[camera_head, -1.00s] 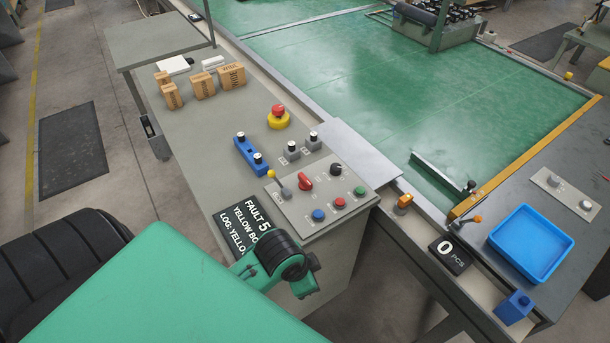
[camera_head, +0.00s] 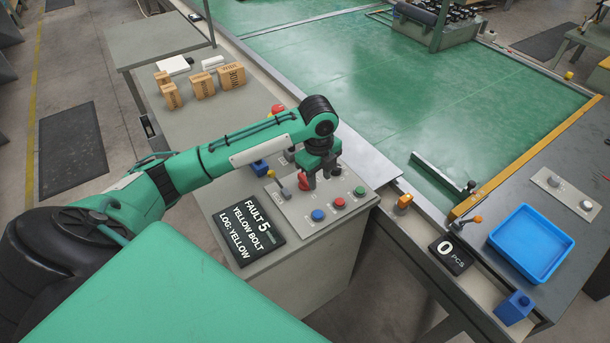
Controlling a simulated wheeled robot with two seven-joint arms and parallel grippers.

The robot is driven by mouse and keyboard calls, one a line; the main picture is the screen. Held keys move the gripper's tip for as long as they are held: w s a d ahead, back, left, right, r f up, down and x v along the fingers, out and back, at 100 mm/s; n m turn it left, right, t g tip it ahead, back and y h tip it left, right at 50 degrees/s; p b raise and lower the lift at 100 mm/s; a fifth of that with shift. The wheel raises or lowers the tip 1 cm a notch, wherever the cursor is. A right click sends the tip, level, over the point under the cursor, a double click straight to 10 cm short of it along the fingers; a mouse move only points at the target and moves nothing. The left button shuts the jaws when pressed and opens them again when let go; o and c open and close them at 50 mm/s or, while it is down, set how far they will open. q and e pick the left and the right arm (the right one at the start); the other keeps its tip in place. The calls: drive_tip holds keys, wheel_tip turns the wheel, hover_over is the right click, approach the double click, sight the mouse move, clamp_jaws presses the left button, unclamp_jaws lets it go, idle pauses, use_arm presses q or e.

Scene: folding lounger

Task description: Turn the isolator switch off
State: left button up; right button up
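A grey control panel (camera_head: 297,213) lies on the near end of the grey bench. On it a red rotary knob (camera_head: 303,183), which looks like the isolator switch, is partly covered by my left gripper. My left gripper (camera_head: 322,178) points down over the panel, its fingers apart, just right of the red knob. I cannot tell whether a finger touches the knob. The black knob behind it is hidden. A lever with a yellow ball (camera_head: 272,174) stands to the left. My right gripper is out of view.
Blue (camera_head: 318,215), red (camera_head: 339,204) and green (camera_head: 359,190) buttons sit in front of the gripper. A black fault display (camera_head: 248,232) lies left of the panel. A blue holder (camera_head: 260,168) and a red emergency button (camera_head: 278,109) are behind my arm.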

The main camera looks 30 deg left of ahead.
use_arm(q)
drive_tip(key=m, duration=0.1)
approach(305, 178)
drive_tip(key=shift+m, duration=0.3)
drive_tip(key=f+p, duration=0.1)
drive_tip(key=f, duration=0.2)
drive_tip(key=f+p, duration=0.1)
drive_tip(key=f, duration=0.3)
drive_tip(key=shift+d+f, duration=0.2)
drive_tip(key=shift+f, duration=0.7)
clamp_jaws()
